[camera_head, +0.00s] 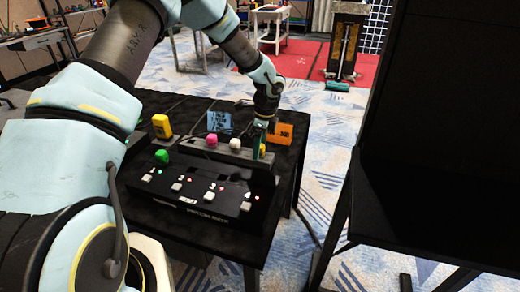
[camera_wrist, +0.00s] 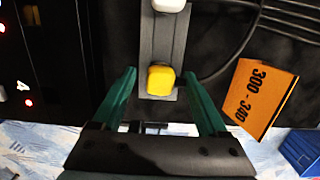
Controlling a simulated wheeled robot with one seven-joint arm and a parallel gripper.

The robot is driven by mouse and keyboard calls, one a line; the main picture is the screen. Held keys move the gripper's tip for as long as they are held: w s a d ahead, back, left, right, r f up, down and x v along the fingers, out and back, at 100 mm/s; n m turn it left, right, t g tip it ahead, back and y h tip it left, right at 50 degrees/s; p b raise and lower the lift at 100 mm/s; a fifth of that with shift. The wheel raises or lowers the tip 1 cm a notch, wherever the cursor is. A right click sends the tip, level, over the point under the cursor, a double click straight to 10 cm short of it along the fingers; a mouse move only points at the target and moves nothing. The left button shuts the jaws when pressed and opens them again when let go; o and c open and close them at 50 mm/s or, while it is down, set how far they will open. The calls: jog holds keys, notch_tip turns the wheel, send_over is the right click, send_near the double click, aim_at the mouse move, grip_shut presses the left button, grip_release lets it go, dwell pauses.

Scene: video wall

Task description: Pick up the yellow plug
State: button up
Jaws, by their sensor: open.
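The yellow plug (camera_wrist: 161,80) sits at the end of a dark grey strip (camera_wrist: 163,40) in the wrist view, beside a white plug (camera_wrist: 166,5). My gripper (camera_wrist: 160,88) is open, with one green finger on each side of the yellow plug and a gap on both sides. In the head view my gripper (camera_head: 262,145) points down over the right end of the strip. Only a small part of the yellow plug (camera_head: 262,150) shows there, behind a finger.
A switch panel (camera_head: 190,195) with red lights is in front. An orange block (camera_head: 285,132) marked "300 - 340" and a yellow device (camera_head: 162,126) stand nearby.

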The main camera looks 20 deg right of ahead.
jog(key=shift+f, duration=0.15)
grip_shut()
dwell(0.5)
